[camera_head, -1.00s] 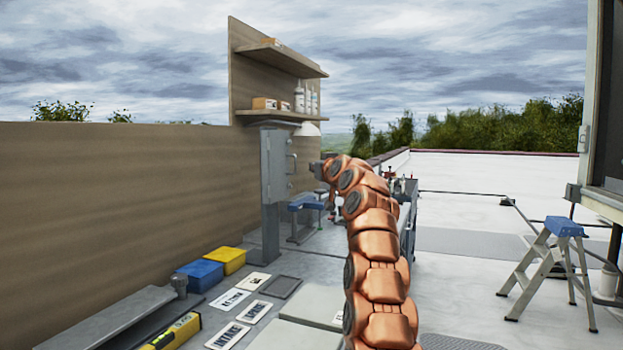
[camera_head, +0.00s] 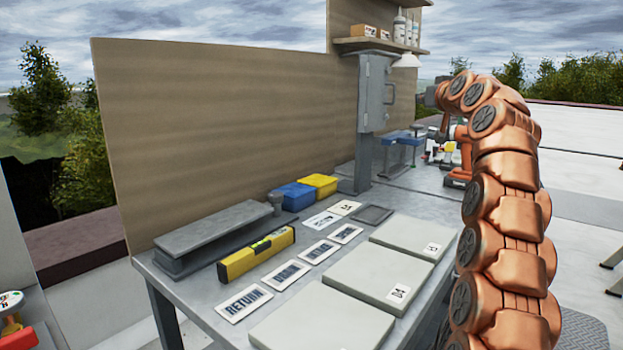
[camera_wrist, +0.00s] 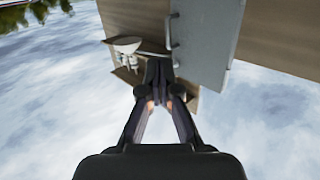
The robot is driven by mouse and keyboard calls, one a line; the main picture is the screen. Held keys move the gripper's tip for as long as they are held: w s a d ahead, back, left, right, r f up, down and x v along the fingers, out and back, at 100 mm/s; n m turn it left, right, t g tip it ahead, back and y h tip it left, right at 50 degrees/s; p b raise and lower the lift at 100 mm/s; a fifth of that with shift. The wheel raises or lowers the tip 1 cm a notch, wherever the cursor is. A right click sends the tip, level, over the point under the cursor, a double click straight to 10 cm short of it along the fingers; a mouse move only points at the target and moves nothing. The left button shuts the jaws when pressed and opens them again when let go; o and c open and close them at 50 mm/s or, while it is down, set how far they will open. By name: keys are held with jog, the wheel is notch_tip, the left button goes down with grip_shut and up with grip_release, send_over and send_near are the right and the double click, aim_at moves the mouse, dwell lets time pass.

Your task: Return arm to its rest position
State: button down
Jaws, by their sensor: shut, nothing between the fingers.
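My copper-coloured arm rises at the right of the head view, and its upper end bends to the left towards the grey cabinet. My gripper (camera_wrist: 162,98) shows in the wrist view with its two dark fingers together at the tips and nothing between them. Its fingertips are hard to make out in the head view. In the wrist view, which is upside down, sky fills most of the picture. The grey cabinet (camera_wrist: 204,42) and its handle lie beyond the fingertips.
A workbench (camera_head: 340,238) carries a yellow level (camera_head: 257,255), blue (camera_head: 297,196) and yellow (camera_head: 320,184) bins, labelled cards and pale panels (camera_head: 378,278). The grey cabinet (camera_head: 375,92) stands behind, below a shelf (camera_head: 376,44). An orange drill (camera_head: 460,160) stands near my arm. Open roof lies right.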

jog(key=s+a+f+g+y+p, duration=0.1)
jog(key=s+a+f+g+p, duration=0.35)
jog(key=s+a+p, duration=0.4)
jog(key=s+a+f+g+y+p, duration=0.1)
jog(key=s+a+f+g+p, duration=0.35)
jog(key=s+a, duration=0.65)
jog(key=s+d+f+g+h+p, duration=0.1)
jog(key=s+f+g+p, duration=0.1)
jog(key=s, duration=1.2)
jog(key=s+d+f+g+h+p, duration=0.1)
jog(key=s+f+g+p, duration=0.2)
jog(key=s+p, duration=0.4)
jog(key=s+d+f+g+h+p, duration=0.1)
jog(key=s+d+f+g+p, duration=0.1)
jog(key=s, duration=2)
jog(key=f+g+p, duration=0.1)
jog(key=g+p, duration=0.1)
jog(key=p, duration=0.1)
jog(key=shift+s+f+g, duration=0.15)
jog(key=shift+f+g, duration=0.1)
jog(key=shift+g, duration=0.05)
jog(key=shift+d, duration=0.1)
